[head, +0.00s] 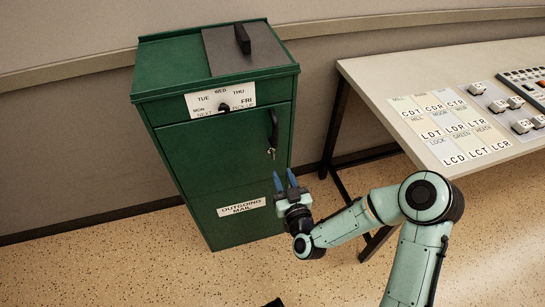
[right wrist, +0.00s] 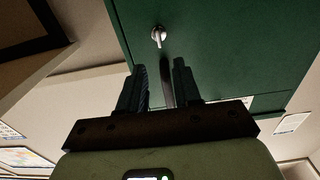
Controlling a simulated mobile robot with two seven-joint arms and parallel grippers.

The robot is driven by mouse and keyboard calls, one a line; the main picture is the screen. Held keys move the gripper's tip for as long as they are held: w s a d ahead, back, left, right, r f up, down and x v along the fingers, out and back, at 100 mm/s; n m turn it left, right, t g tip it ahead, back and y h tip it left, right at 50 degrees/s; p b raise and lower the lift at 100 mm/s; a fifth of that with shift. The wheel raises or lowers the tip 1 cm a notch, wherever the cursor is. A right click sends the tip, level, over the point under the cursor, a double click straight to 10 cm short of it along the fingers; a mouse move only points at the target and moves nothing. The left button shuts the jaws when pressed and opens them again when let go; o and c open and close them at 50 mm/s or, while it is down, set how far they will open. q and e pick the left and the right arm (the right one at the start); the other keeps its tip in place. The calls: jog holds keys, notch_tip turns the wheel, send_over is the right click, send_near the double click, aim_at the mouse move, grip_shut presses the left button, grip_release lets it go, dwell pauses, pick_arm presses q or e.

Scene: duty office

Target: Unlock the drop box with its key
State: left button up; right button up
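The green drop box (head: 225,145) stands against the wall, labelled "Outgoing Mail" low on its front. A small silver key (head: 271,152) sits at the lock on the right side of its door, below a black handle (head: 274,122). The key also shows in the right wrist view (right wrist: 158,36), sticking out from the green door. My right gripper (head: 285,175) is open and empty, just below the key and apart from it. In the right wrist view its fingers (right wrist: 159,72) point toward the key, with the dark handle seen between them.
A desk (head: 390,82) with label cards (head: 450,120) and a control panel (head: 520,100) stands to the right, its dark leg close to the box. A dial plate (head: 220,100) is on the box's upper front. Speckled floor (head: 130,265) is clear at left.

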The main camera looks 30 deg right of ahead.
aim_at(274, 155)
jog(key=b+x, duration=0.1)
jog(key=x, duration=0.6)
jog(key=shift+w+f, duration=0.1)
jog(key=shift+w, duration=0.3)
jog(key=shift+w+d, duration=0.15)
jog(key=shift+w, duration=0.35)
pick_arm(q)
jog(key=shift+a+f, duration=0.25)
jog(key=shift+f, duration=0.35)
jog(key=shift+a+f, duration=0.2)
jog(key=shift+f, duration=0.35)
pick_arm(e)
grip_shut()
